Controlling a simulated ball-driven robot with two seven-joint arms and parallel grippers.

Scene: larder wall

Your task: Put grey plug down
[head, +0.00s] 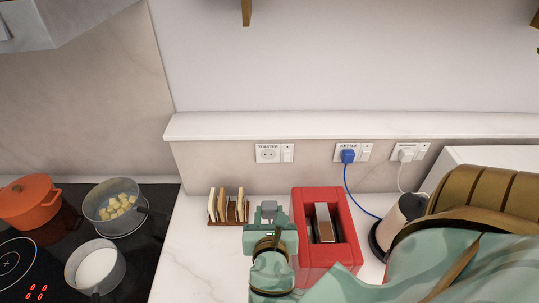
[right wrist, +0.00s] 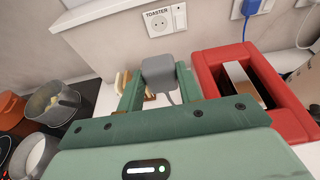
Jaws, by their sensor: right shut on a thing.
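The grey plug (head: 269,206) is held between the fingers of my right gripper (head: 270,218), above the white counter (head: 185,265). In the right wrist view the plug (right wrist: 160,70) sits between the two green fingertips (right wrist: 159,86), and a grey cord hangs from it. The wall socket labelled TOASTER (head: 268,154) is empty, behind and above the plug. The red toaster (head: 349,245) stands just right of my gripper. My left gripper is not in view.
A toast rack with bread slices (head: 223,207) stands left of the gripper. A blue plug (head: 347,156) is in the KETTLE socket, a white plug (head: 405,155) in the one beside it. Pans and an orange pot (head: 29,200) are on the hob at left.

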